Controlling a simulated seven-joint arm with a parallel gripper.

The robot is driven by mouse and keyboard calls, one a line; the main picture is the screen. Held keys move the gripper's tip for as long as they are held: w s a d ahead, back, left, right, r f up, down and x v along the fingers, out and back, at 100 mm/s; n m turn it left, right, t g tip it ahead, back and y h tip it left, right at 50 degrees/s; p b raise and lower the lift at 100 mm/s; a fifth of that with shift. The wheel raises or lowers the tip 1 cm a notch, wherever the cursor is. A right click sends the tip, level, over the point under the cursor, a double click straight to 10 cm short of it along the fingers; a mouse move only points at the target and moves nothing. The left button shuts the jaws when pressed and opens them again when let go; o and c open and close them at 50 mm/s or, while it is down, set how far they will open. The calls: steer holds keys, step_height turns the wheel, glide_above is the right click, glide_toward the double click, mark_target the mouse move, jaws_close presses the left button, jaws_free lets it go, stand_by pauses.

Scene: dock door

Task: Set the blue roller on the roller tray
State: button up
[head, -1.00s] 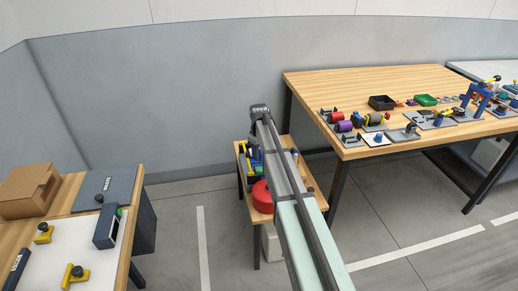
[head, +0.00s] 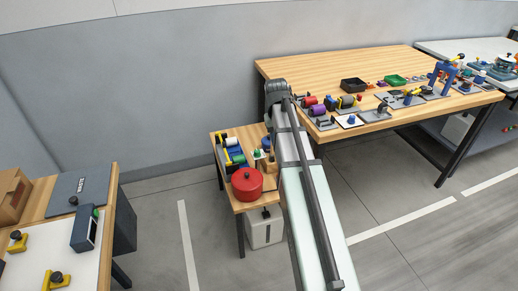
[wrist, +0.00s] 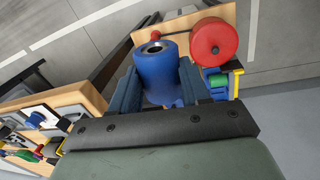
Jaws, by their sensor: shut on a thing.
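The blue roller (wrist: 158,75) is a cylinder with a dark hole in its end. In the wrist view it sits between the two blue-grey fingers of my gripper (wrist: 157,84), which is shut on it. I cannot tell for sure which holder is the roller tray.
A workbench (head: 112,200) is at left.

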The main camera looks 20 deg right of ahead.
steer(key=w+d+r+n, duration=0.2)
steer(key=w+d+n, duration=0.1)
steer(key=d+n, duration=0.3)
steer(key=w+d+r+n+t+y, duration=0.1)
steer(key=w+d+r+n, duration=0.1)
steer(key=d+n, duration=0.5)
steer(key=w+d+r+n+t, duration=0.1)
steer(key=w+d+n, duration=0.3)
steer(key=d, duration=0.8)
steer(key=r+n, duration=0.1)
steer(key=n, duration=0.1)
steer(key=shift+r+n, duration=0.3)
steer(key=shift+r, duration=0.05)
steer(key=shift+f, duration=0.2)
steer(key=shift+t, duration=0.3)
steer(key=shift+s+x, duration=0.2)
steer(key=shift+x, duration=0.9)
steer(key=shift+s+x, duration=0.25)
steer(key=shift+x, duration=0.8)
steer(key=shift+s+x, duration=0.2)
steer(key=shift+x, duration=0.9)
steer(key=shift+s+a+f, duration=0.1)
steer(key=shift+f, duration=0.15)
steer(key=o, duration=1.5)
